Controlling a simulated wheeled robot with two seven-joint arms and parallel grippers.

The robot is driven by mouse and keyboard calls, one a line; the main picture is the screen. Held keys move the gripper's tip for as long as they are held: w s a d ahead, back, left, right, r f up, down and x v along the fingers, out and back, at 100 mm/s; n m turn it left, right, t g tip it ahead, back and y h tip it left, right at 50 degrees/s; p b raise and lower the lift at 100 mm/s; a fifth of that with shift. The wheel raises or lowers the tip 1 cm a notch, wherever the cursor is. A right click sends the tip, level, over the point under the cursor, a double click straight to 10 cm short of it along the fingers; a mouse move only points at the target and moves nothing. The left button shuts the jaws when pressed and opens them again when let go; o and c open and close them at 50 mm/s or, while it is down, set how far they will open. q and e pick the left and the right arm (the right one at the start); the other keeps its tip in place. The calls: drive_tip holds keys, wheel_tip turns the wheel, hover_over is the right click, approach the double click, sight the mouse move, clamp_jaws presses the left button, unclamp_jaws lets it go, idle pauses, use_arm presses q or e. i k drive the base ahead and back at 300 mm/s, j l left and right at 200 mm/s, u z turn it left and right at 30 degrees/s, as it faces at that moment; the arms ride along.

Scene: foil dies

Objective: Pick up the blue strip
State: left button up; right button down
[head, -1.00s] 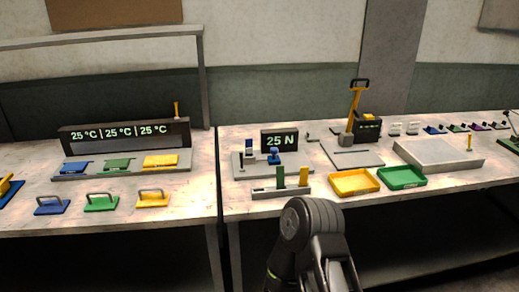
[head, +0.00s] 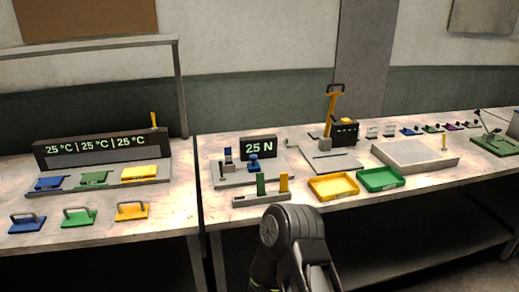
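I cannot make out a separate blue strip with certainty. A small upright piece with a blue top (head: 228,155) stands on the grey test fixture (head: 222,181), beside a blue knob-like part (head: 253,162). In front, a grey rack (head: 248,201) holds an upright green strip (head: 260,184) and an upright yellow strip (head: 283,182); its left end looks empty. One of my arms shows at the bottom centre, in front of the table edge, but no gripper fingers are in view.
A "25 N" display (head: 258,148) stands behind the fixture. A yellow tray (head: 333,187) and a green tray (head: 380,179) lie to the right, near a lever press (head: 331,115). The left table holds coloured plates and handled blocks (head: 27,222). A gap separates the tables.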

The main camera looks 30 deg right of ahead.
sight(228, 159)
drive_tip(key=i+j, duration=0.1)
drive_tip(key=i, duration=0.55)
drive_tip(key=i+j, duration=0.1)
drive_tip(key=i, duration=0.55)
drive_tip(key=i+z, duration=0.1)
drive_tip(key=z, duration=2.3)
